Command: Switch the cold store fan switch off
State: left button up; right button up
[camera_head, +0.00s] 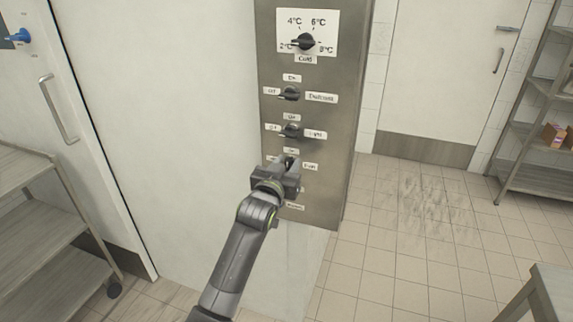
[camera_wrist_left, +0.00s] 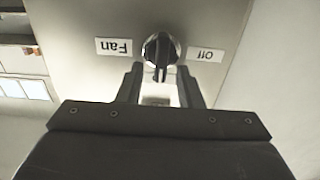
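The fan switch (camera_wrist_left: 160,50) is a black rotary knob on the steel control panel (camera_head: 328,195). In the left wrist view, which is upside down, the "Fan" label (camera_wrist_left: 114,47) is left of the knob and the "Off" label (camera_wrist_left: 206,55) is right. The knob's bar stands about upright in that view, in line with neither label. My left gripper (camera_wrist_left: 160,76) is at the knob, its two fingers apart on either side of the bar's lower end. Whether they touch it I cannot tell. In the head view my left gripper (camera_head: 285,170) partly hides the knob. My right gripper is out of view.
Above on the panel are a light knob (camera_head: 291,131), another knob (camera_head: 290,94) and a temperature dial (camera_head: 306,42). A metal shelf rack (camera_head: 40,215) stands at the left by a white door (camera_head: 25,90). The tiled floor (camera_head: 400,240) right of the panel is clear.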

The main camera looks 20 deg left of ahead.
pick_arm(q)
grip_shut()
jog(key=shift+a+n, duration=0.1)
jog(key=shift+n, duration=0.3)
jog(key=n+p, duration=0.1)
jog(key=n, duration=0.3)
jog(key=a+n, duration=0.1)
jog(key=n, duration=0.3)
jog(key=f+n+p, duration=0.1)
jog(key=n, duration=0.2)
jog(key=shift+a+n+p, duration=0.25)
jog(key=shift+n+p, duration=0.1)
jog(key=shift+n, duration=0.05)
jog(key=n, duration=0.5)
jog(key=shift+a+f, duration=0.1)
jog(key=shift+f, duration=0.3)
jog(key=shift+n, duration=0.3)
